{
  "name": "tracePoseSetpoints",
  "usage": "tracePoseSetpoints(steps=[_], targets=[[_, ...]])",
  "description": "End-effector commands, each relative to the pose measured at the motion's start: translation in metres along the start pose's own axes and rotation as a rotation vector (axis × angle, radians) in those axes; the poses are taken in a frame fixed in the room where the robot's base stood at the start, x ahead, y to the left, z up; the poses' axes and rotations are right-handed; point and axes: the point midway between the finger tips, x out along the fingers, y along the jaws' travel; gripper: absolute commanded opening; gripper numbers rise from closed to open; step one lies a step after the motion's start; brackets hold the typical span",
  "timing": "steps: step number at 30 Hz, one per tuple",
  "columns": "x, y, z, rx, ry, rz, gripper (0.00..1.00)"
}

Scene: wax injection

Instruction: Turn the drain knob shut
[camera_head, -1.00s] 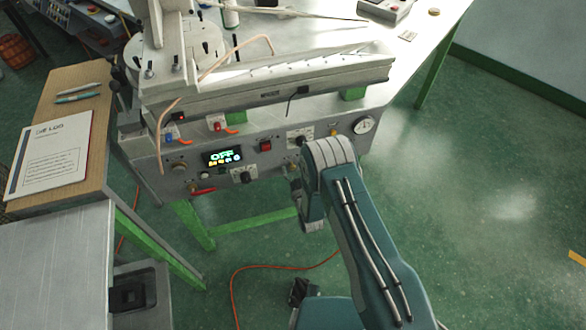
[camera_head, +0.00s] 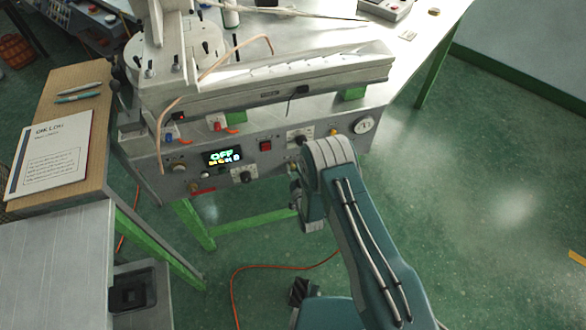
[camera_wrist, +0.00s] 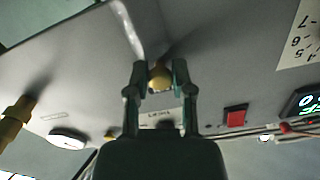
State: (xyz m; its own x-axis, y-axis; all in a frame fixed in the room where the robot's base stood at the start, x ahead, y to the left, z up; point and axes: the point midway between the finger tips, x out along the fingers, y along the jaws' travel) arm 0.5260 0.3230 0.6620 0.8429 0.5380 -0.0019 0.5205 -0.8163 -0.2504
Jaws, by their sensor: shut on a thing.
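In the wrist view, my gripper (camera_wrist: 160,76) is shut on a small brass-coloured knob (camera_wrist: 160,80) at the grey panel. One dark finger stands on each side of it. A small label (camera_wrist: 160,113) lies close by, too blurred to read. In the head view, my arm reaches the front panel (camera_head: 218,180) of the wax machine. The forearm and wrist hide the gripper and the held knob there.
The panel carries a display (camera_head: 222,157) reading OFF, a red switch (camera_head: 265,146), a black dial (camera_head: 246,176) and a gauge (camera_head: 364,124). A brass fitting (camera_wrist: 14,120) sticks out at left in the wrist view. A wooden side table (camera_head: 75,140) stands left.

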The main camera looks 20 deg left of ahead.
Motion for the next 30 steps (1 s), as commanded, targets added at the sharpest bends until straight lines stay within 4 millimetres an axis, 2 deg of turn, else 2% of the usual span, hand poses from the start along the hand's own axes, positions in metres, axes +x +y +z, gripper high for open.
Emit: tracePoseSetpoints(steps=[30], targets=[[0.0015,0.0012,-0.0015,0.959,0.005,0.004,0.0]])
